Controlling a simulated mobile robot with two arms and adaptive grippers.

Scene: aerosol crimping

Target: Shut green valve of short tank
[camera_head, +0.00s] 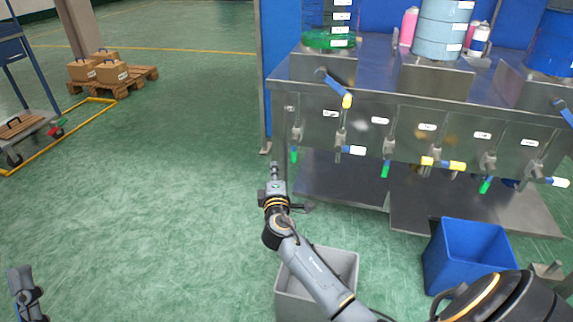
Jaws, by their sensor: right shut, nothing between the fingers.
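Three tanks stand on the steel bench: a dark one with a green base (329,40), a grey-blue one (440,32) and a blue one (552,45). Their tops are cut off or nearly so, so I cannot tell which is short. Green valve handles hang down below the bench front at the left (294,155), middle (385,169) and right (485,185). My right gripper (274,168) is shut and empty, left of and slightly below the left green handle, apparently apart from it. My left gripper (22,278) is partly visible at the bottom left; its jaws are unclear.
Other valves have white (357,151) and yellow (456,166) handles, and a lever (347,101) projects above. A grey bin (343,262) and a blue bin (470,255) stand below. Boxes on a pallet (135,79) are far left.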

